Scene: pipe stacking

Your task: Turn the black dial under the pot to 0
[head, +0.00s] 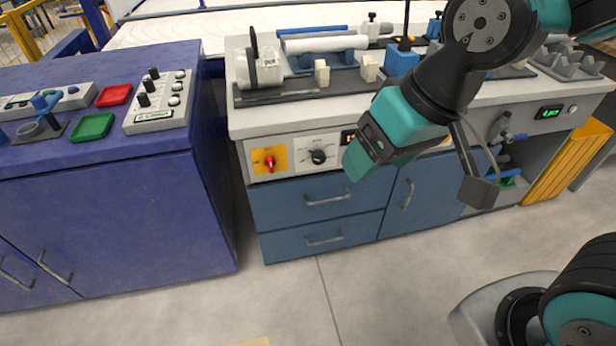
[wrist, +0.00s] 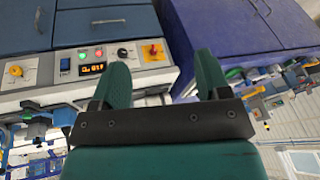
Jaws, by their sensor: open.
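The black dial (head: 318,156) sits on a white square plate in the bench's front panel, right of a red switch on a yellow plate. The dial also shows in the wrist view (wrist: 122,53), where the scene is upside down. Its exact setting is too small to read. A pale cylindrical vessel with a black handle, apparently the pot (head: 262,70), stands on the bench above the panel. My gripper (head: 362,158) hangs in front of the bench, right of the dial and apart from it. In the wrist view its teal fingers (wrist: 160,62) are spread, with nothing between them.
The red switch (head: 269,161) is left of the dial. A lit display (wrist: 93,68) and an orange knob (wrist: 15,71) share the panel. Blue drawers (head: 318,200) lie below. A purple cabinet (head: 100,220) stands left across a gap.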

